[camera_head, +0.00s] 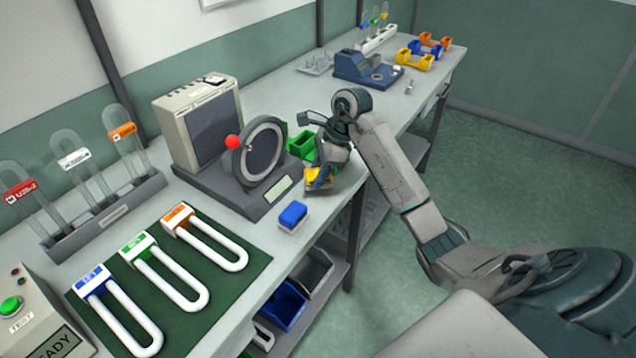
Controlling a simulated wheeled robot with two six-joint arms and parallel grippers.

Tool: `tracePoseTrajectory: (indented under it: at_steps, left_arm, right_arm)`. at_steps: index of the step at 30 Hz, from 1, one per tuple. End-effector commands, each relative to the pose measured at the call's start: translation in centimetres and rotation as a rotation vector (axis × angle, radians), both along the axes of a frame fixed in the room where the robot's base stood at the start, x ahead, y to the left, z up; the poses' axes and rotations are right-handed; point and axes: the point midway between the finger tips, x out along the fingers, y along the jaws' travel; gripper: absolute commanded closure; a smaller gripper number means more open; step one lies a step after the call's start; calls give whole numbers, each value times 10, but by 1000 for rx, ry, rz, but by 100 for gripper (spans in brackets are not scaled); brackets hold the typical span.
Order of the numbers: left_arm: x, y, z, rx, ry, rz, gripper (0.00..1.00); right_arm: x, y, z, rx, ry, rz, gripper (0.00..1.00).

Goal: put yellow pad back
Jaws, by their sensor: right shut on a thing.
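My right gripper (322,180) reaches over the workbench from the right, just right of the round-dial device. It is shut on the yellow pad (314,176), which shows only in part beneath the jaws. I cannot tell whether the pad touches the bench. A blue pad (292,215) lies on the bench in front of the device, nearer to me. A green bin (301,145) stands just behind the gripper, partly hidden by it. My left gripper is not in view.
The dial device (255,150) with a red knob stands left of the gripper. A green mat (225,290) holds several U-shaped tubes. A rack (105,215) of tubes stands behind it. Yellow, orange and blue bins (414,56) sit at the far end. Open shelves lie below the bench edge.

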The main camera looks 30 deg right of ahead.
Motion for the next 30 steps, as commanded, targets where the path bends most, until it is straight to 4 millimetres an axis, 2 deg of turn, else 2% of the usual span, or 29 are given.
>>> tracePoseTrajectory:
  at_steps: [3,6,16,17,20,30]
  left_arm:
    - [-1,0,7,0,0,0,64]
    - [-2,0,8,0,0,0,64]
    - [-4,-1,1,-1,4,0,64]
    - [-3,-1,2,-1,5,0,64]
    - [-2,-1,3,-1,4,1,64]
    - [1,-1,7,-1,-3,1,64]
  right_arm:
    - [-1,0,-17,1,5,-1,81]
    - [0,0,-26,1,2,0,81]
    - [0,0,-31,0,0,0,81]
    - [0,0,-30,0,0,0,59]
    - [0,0,-29,0,0,0,41]
    - [0,0,-26,0,1,0,41]
